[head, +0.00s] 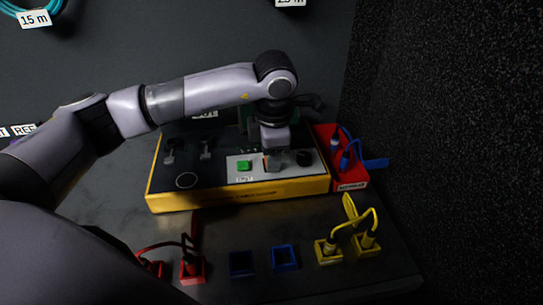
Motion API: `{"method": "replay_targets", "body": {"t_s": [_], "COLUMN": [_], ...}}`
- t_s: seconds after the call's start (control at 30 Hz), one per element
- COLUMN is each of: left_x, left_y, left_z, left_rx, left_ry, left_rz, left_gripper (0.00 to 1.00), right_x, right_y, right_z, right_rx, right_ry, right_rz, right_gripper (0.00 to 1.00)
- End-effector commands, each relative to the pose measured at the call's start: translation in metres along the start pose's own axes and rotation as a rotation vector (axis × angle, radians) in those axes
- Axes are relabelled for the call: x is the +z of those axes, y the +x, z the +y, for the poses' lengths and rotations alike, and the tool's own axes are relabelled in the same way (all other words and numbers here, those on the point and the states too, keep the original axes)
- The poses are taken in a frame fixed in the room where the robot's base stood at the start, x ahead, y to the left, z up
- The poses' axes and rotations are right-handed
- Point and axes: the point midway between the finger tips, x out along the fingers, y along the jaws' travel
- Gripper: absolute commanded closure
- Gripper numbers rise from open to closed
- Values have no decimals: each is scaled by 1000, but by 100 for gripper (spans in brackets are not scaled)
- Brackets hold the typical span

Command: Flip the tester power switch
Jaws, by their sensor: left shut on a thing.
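The tester (215,200) is a box with a black top and yellow sides on the bench. A pale panel on its top carries a green button (244,165), with a dark round knob (304,158) to the right. My left gripper (271,162) points down onto this panel, between the button and the knob. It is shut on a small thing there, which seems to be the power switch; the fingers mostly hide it. My right gripper is not in view.
A red box (350,178) with blue plugs stands against the tester's right end. Along the bench front are red holders (193,271), empty-looking blue holders (284,258) and yellow holders (328,253) with cabled plugs. A dark speckled wall (460,130) closes off the right.

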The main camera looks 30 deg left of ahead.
Motion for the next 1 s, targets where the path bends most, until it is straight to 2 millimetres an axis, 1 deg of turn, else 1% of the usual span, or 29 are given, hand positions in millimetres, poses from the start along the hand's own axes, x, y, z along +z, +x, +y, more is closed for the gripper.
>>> {"method": "replay_targets", "body": {"t_s": [0.3, 0.33, 0.37, 0.4, 0.63, 0.73, 0.87, 1.0], "left_x": [0, 0, 0, 0, 0, 1, 1, 1], "left_y": [-1, -1, -1, -1, 0, -4, -21, -45], "left_z": [0, 0, 0, 0, 0, 0, 0, 0], "left_rx": [6, 6, 6, 6, 5, 5, 7, 8], "left_ry": [0, 0, 0, 0, 0, 0, 1, 1], "left_rz": [-1, -1, -1, -1, -1, -2, -4, -5], "left_gripper": [94, 54, 44, 38, 38, 38, 38, 38], "right_x": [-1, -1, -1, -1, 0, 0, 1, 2], "right_y": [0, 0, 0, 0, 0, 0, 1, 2], "right_z": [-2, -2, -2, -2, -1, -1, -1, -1], "right_rx": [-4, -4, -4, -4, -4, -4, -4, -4], "right_ry": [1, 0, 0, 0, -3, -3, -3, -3], "right_rz": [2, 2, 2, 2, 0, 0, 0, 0], "right_gripper": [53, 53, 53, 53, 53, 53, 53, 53]}}
